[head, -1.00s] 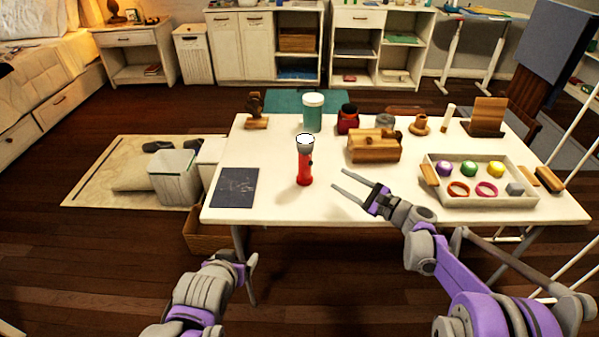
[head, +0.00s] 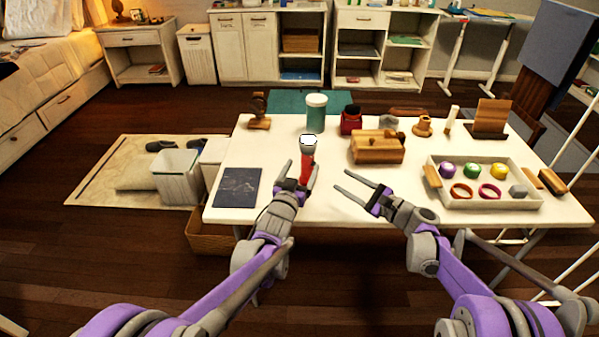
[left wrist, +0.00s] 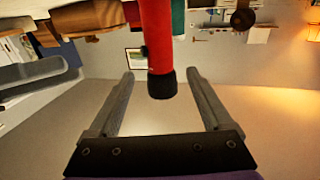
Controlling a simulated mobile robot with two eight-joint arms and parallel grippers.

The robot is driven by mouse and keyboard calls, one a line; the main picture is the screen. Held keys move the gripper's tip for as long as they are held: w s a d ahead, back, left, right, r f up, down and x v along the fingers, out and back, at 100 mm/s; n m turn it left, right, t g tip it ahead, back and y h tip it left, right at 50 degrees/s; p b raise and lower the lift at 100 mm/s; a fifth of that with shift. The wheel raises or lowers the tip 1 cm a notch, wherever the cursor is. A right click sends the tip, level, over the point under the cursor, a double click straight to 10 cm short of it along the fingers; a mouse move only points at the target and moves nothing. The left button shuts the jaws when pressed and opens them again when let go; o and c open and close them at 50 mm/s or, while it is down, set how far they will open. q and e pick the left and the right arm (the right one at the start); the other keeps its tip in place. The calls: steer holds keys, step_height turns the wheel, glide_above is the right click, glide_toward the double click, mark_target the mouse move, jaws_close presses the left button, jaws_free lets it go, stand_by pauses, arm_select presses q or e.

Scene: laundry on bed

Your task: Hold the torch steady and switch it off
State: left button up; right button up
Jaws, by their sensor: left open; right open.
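The red torch (head: 307,165) stands upright on the white table with its grey head and bright white lens at the top. In the left wrist view the torch (left wrist: 157,40) appears upside down, its black end between the lines of the two fingers. A small dark bump shows on its side there. My left gripper (head: 301,174) is open at the near side of the torch, with a finger on either side of it; contact cannot be told. It also shows in the left wrist view (left wrist: 163,85). My right gripper (head: 358,186) is open and empty to the right of the torch, over the table.
The white table (head: 300,210) has a dark flat book (head: 237,187) at left. A teal jar (head: 316,113), a red jar (head: 351,120) and a wooden box (head: 377,147) stand behind and right.

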arm_select(q)
steer(key=x, duration=0.9)
steer(key=shift+w+d, duration=0.1)
steer(key=shift+w, duration=0.25)
jaws_close()
arm_select(e)
steer(key=shift+c, duration=0.3)
jaws_close()
stand_by(1.6)
